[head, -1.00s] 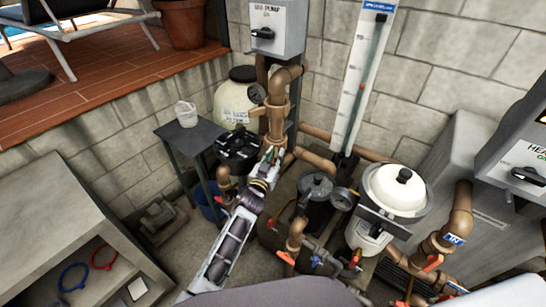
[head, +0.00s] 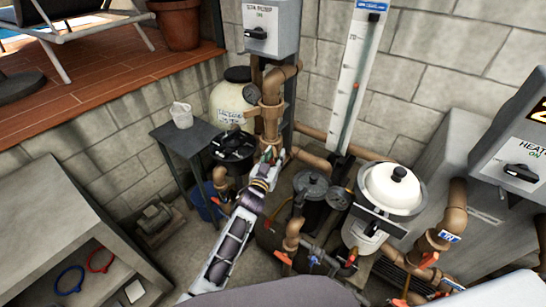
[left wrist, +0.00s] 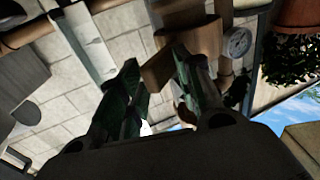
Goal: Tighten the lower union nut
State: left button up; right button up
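The brown vertical pipe with its union collar (head: 270,104) stands in the middle of the head view, below an elbow and beside a gauge. My left gripper (head: 268,153) is at the lower part of this pipe and covers it, so the lower union nut cannot be made out clearly there. In the left wrist view my left gripper (left wrist: 158,62) has its two dark green fingers apart. A brown fitting (left wrist: 163,68) shows between and just beyond the fingertips. I cannot tell whether the fingers touch it. My right gripper is not in view.
A black-lidded pump (head: 233,147) stands close left of my left gripper, by a dark side table (head: 178,138). A grey-lidded canister (head: 311,184) and a white-lidded filter (head: 393,188) stand to the right. A switch box (head: 271,28) hangs above.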

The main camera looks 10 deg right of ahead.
pick_arm(q)
jog(key=shift+s+d+f, duration=0.15)
jog(key=shift+f, duration=0.8)
jog(key=shift+w, duration=0.2)
jog(key=r+v, duration=0.1)
jog(key=v, duration=1.1)
jog(key=shift+r, duration=0.4)
